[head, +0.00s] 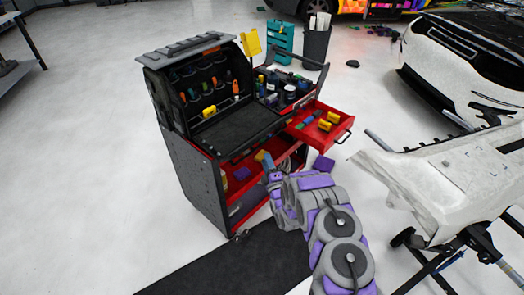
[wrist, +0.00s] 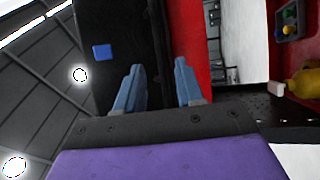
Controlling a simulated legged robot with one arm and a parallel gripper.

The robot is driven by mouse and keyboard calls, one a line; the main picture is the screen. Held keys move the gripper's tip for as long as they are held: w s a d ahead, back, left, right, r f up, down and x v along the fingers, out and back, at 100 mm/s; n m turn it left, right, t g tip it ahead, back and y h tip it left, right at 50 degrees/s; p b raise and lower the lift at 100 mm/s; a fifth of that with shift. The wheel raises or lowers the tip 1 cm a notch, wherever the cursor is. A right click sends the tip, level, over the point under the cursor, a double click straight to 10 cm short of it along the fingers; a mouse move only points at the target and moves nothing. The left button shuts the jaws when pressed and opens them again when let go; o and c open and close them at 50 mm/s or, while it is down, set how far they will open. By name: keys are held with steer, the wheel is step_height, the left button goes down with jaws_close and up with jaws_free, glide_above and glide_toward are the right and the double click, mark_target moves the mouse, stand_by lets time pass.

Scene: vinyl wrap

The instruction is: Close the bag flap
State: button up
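A dark tool bag sits on top of a red and black tool cart (head: 238,185) in the head view. Its flap (head: 187,48) stands raised at the back left, with tools in loops on the inner panel below it. The bag's flat black floor (head: 235,127) is exposed. My gripper (head: 267,161) is at the cart's front right side, below the bag's front edge and well apart from the flap. In the wrist view its two blue fingers (wrist: 157,82) are spread with nothing held between them. A dark panel and a red surface lie beyond the fingers; I cannot tell their distance.
An open red drawer (head: 338,134) with small coloured items juts out right of the bag. Bottles stand at the bag's right. A white car bumper on a stand (head: 450,180) is at right. A dark mat (head: 235,265) lies in front; floor at left is clear.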

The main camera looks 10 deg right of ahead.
steer(key=b+x, duration=0.1)
steer(key=x, duration=0.6)
steer(key=shift+w, duration=0.25)
jaws_close()
stand_by(0.4)
